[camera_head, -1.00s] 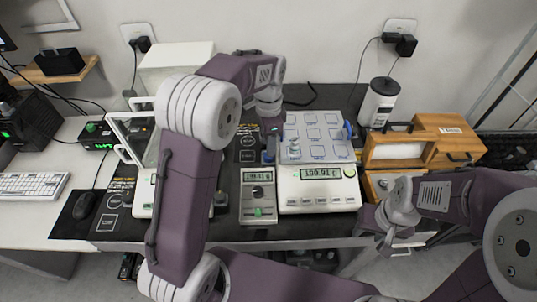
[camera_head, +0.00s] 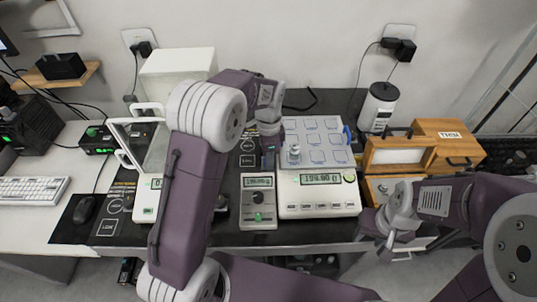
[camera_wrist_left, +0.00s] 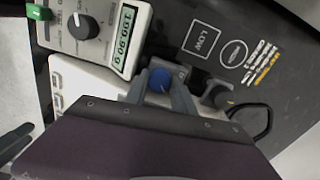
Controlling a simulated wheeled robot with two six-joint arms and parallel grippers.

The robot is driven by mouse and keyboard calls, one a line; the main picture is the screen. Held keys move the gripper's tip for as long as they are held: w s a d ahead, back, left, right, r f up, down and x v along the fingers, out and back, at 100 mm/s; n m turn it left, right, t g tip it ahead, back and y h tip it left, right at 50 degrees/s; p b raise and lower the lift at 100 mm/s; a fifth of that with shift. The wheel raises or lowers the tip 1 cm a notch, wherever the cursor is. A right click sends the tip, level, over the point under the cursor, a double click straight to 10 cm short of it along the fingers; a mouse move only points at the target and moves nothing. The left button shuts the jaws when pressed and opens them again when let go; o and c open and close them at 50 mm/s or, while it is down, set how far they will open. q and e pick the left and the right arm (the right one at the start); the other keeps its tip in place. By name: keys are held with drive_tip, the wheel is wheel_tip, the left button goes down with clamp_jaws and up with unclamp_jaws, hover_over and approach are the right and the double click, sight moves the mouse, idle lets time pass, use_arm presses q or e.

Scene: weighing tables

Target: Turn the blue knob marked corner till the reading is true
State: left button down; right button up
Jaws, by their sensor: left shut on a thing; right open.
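A white balance (camera_head: 318,205) stands on the black bench top, with a metal weight (camera_head: 293,155) on its marked pan (camera_head: 325,140). Its display (camera_head: 321,178) seems to read 199.90, in small digits. A grey remote display unit (camera_head: 258,210) stands in front; in the left wrist view its screen (camera_wrist_left: 128,38) reads 199.90 g. The blue knob (camera_wrist_left: 160,80) is at the balance's left side. My left gripper (camera_head: 268,160) is shut on it, its fingers on either side in the left wrist view (camera_wrist_left: 160,92). My right gripper (camera_head: 382,232) is open and empty by the front edge.
A second blue knob (camera_head: 347,134) shows at the pan's right side. A wooden case (camera_head: 440,145) and a white canister (camera_head: 378,107) stand right. A glass-doored balance (camera_head: 148,195) is partly behind my left arm. A dark knob (camera_wrist_left: 217,96) is beside the left fingers.

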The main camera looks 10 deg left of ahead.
use_arm(q)
drive_tip(key=c, duration=1.3)
unclamp_jaws()
drive_tip(key=shift+c, duration=0.2)
drive_tip(key=shift+r, duration=0.1)
wheel_tip(320, 180, up, 9)
drive_tip(key=p, duration=0.1)
drive_tip(key=shift+p, duration=0.3)
